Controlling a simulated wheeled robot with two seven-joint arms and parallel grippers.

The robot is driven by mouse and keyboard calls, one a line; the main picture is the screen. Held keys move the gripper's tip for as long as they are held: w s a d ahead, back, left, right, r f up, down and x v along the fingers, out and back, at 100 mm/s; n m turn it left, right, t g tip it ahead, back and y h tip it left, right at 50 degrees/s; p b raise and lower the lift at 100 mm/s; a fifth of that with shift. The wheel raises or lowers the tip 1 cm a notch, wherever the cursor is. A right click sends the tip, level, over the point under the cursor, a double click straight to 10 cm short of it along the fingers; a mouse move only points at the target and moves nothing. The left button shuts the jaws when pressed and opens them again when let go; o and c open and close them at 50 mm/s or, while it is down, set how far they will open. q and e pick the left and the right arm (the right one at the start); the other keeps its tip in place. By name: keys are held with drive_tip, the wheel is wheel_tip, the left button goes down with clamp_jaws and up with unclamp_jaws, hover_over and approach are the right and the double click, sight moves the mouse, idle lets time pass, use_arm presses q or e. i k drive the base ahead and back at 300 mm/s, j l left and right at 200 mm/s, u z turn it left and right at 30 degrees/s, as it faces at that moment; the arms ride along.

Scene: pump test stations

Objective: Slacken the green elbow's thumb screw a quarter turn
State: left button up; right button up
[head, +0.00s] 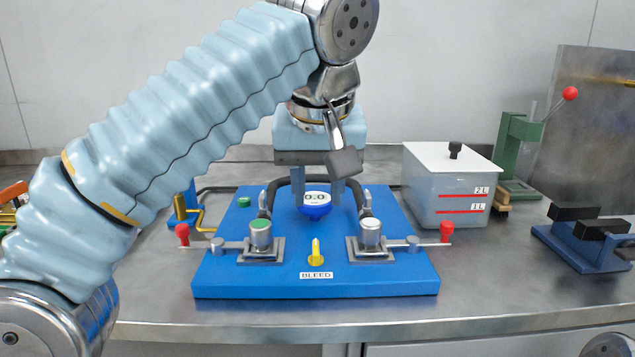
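A silver fitting with a green cap (261,228) stands on the left of the blue base (318,284). A side rod with a small grey knob (216,245) and a red ball (182,232) runs left from it; I cannot tell which part is the thumb screw. A pale-capped fitting (370,234) stands on the right. Behind, a dark hose (284,187) leads to a blue gauge (316,211) reading 0.0. My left gripper (318,188) points down, its fingers apart at the gauge's sides; contact is unclear. My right gripper is not in view.
A yellow bleed lever (316,254) stands upright at the front middle of the base. A white-lidded tank (450,190) stands to the right, with a green lever press (517,150) behind it. A blue-and-black fixture (590,240) is far right. The front bench strip is clear.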

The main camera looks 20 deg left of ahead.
sight(262, 200)
drive_tip(key=k, duration=1)
